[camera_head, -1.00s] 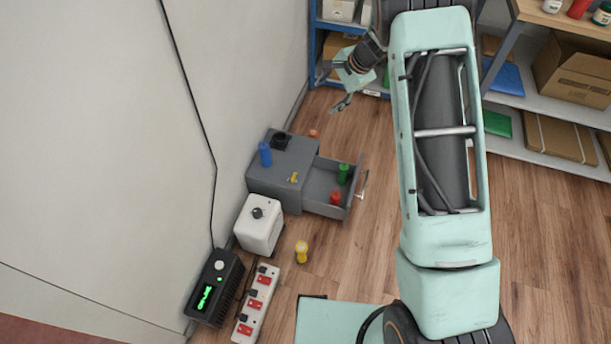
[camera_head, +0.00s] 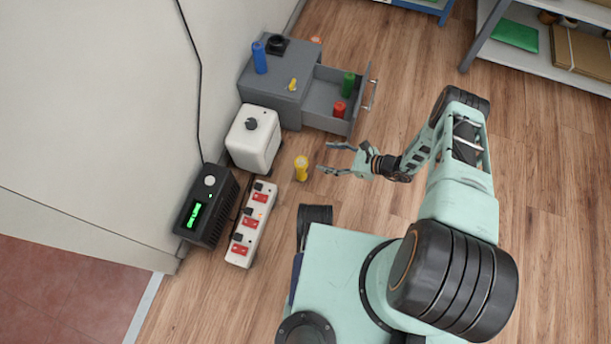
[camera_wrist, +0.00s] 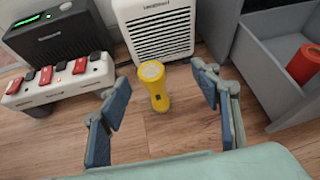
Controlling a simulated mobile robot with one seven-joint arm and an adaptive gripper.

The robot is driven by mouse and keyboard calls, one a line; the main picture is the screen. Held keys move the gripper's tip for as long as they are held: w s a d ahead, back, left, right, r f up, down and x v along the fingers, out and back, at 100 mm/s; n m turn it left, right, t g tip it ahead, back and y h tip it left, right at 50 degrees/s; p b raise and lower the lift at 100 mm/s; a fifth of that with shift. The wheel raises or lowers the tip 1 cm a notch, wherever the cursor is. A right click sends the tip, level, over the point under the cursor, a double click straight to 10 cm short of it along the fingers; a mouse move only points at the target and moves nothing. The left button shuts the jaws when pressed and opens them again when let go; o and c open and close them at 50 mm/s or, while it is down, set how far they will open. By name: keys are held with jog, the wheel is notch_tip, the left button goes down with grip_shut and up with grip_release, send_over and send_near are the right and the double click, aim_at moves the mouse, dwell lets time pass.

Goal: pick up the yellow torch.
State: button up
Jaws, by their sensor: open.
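The yellow torch (camera_head: 301,168) stands upright on the wooden floor, in front of the white box with a knob. It also shows in the wrist view (camera_wrist: 154,85), ahead of and between my two fingers. My gripper (camera_head: 328,159) is open and empty, just to the right of the torch in the head view. In the wrist view the open fingers of my gripper (camera_wrist: 163,108) are spread wide on either side of the floor before the torch. They appear apart from it.
A white box (camera_head: 253,140), a power strip (camera_head: 250,224) with red switches and a black unit (camera_head: 206,205) stand left of the torch. A grey cabinet (camera_head: 283,88) has an open drawer (camera_head: 330,115) holding a green and a red item.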

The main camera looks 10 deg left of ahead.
aim_at(307, 165)
jog(key=a+f+m+b, duration=0.1)
jog(key=f, duration=0.1)
jog(key=s+a+f+t+b, duration=0.1)
jog(key=a+f, duration=0.1)
jog(key=f, duration=0.1)
jog(key=s+a+f+m+t+b, duration=0.1)
jog(key=f, duration=0.1)
jog(key=shift+a+f+m+y, duration=0.3)
jog(key=shift+f, duration=0.05)
jog(key=shift+r+b+x, duration=0.2)
jog(key=shift+b+x, duration=0.35)
jog(key=shift+x, duration=0.9)
jog(key=shift+r+b+x, duration=0.2)
jog(key=shift+b+x, duration=0.3)
jog(key=shift+x, duration=0.9)
jog(key=shift+a, duration=0.2)
grip_shut()
